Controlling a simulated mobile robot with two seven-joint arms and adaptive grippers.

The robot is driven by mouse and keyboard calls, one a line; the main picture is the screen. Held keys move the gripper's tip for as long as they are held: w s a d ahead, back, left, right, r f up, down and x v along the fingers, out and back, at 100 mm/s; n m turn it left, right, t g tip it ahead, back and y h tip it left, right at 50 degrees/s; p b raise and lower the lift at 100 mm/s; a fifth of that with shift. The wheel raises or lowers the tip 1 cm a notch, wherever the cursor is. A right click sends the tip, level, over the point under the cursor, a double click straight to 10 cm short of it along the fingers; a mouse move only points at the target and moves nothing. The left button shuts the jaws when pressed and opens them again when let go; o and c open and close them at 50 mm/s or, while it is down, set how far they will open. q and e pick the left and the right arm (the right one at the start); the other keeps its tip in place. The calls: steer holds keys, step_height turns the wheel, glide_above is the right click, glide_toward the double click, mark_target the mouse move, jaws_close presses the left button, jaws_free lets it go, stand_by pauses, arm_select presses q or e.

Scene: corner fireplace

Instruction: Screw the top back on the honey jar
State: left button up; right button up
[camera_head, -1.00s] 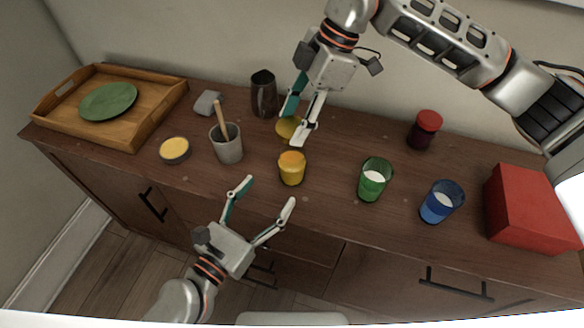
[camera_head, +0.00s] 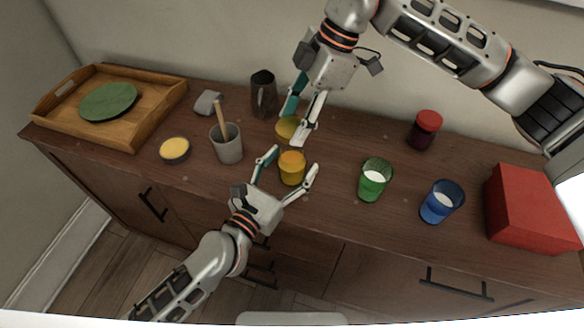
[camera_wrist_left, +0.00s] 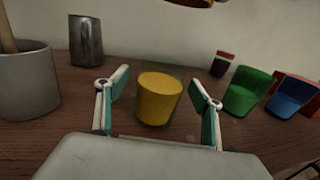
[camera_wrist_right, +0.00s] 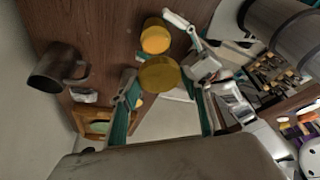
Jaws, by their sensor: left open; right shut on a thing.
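The honey jar (camera_head: 292,170) is a small glass jar with amber-yellow contents, upright on the wooden counter. My left gripper (camera_head: 290,164) is open, its fingers on either side of the jar; the left wrist view shows the jar (camera_wrist_left: 159,100) between them, with gaps, not clasped. The yellow round top (camera_head: 286,127) is in my right gripper (camera_head: 300,120), which is shut on it above the counter, behind the jar. The right wrist view shows the top (camera_wrist_right: 160,74) between the fingers, apart from the jar (camera_wrist_right: 155,37). The jar's rim is not clear.
A metal mug (camera_head: 263,95) is behind. A green glass (camera_head: 373,182), blue glass (camera_head: 440,204), red-lidded jar (camera_head: 424,132) and red box (camera_head: 525,210) are right.

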arm_select(q)
steer(key=shift+c, duration=0.4)
steer(key=c, duration=1.6)
arm_select(e)
glide_above(289, 156)
steer(key=d, duration=0.1)
steer(key=shift+s+d+f, duration=0.1)
steer(key=shift+f, duration=1.15)
steer(key=shift+s+d+f, duration=0.1)
steer(key=shift+f, duration=1.15)
steer(key=shift+f, duration=0.1)
steer(key=shift+f, duration=0.75)
steer(key=shift+f, duration=0.6)
arm_select(q)
jaws_close()
arm_select(e)
steer(key=m+t, duration=0.1)
steer(key=m, duration=0.1)
steer(key=m+t, duration=0.1)
steer(key=m, duration=0.2)
steer(key=shift+s, duration=0.2)
steer(key=m+t, duration=0.1)
steer(key=m, duration=0.4)
steer(key=shift+t+h, duration=0.3)
steer(key=shift+t, duration=0.1)
